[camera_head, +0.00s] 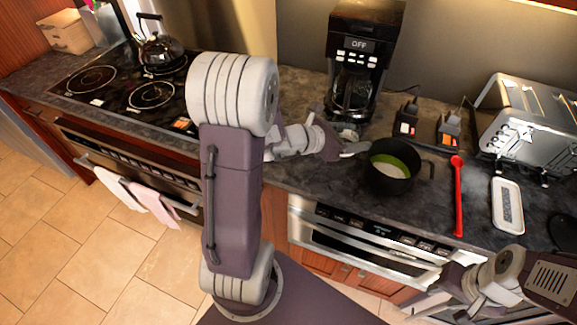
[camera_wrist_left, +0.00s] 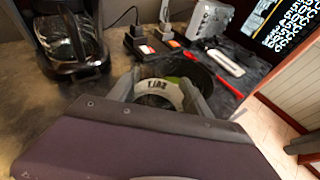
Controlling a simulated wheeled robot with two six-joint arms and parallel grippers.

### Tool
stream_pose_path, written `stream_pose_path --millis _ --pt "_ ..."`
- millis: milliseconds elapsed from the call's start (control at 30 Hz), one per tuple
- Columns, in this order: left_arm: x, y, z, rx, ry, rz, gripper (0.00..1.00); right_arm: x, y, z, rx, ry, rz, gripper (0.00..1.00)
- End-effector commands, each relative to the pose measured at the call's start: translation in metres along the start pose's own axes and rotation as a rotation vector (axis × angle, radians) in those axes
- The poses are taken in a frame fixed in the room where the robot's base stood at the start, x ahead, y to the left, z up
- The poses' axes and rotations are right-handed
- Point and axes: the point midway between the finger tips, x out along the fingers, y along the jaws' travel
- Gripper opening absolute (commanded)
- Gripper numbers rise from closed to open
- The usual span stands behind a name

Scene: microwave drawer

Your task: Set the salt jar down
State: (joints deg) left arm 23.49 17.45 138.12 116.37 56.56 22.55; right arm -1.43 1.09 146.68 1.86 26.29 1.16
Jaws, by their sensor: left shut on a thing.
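The salt jar (camera_wrist_left: 157,92) shows in the left wrist view as a pale round jar with dark lettering, between the two grey fingers of my left gripper (camera_wrist_left: 160,97). In the head view my left gripper (camera_head: 349,146) is over the counter, in front of the coffee maker and just left of the dark pot. The jar is mostly hidden there, with a pale part (camera_head: 348,132) showing behind the fingers. I cannot tell whether its base touches the counter (camera_head: 300,165). My right gripper (camera_head: 447,303) is low at the bottom right, in front of the counter, its opening unclear.
A dark pot (camera_head: 391,182) with a green inside and pale contents stands close right of the left gripper. The coffee maker (camera_head: 362,45) is behind. A red spoon (camera_head: 458,195), a white tray (camera_head: 508,206) and a toaster (camera_head: 525,125) are to the right. The stove is left.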

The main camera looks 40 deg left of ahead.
Motion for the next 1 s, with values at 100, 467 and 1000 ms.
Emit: stream_pose_path --millis 100,467,1000 --pt "0.005 -0.009 0.002 0.002 -0.003 -0.028 0.15 0.003 0.000 0.000 0.000 0.000 0.000 0.36" --pt "-0.015 0.039 -0.043 -0.010 -0.001 -0.025 0.15 -0.004 0.000 -0.001 0.000 0.000 0.000 0.36" --pt "-0.028 0.084 -0.105 -0.007 -0.003 -0.034 0.15 -0.009 0.000 -0.001 0.000 0.000 0.000 0.36"
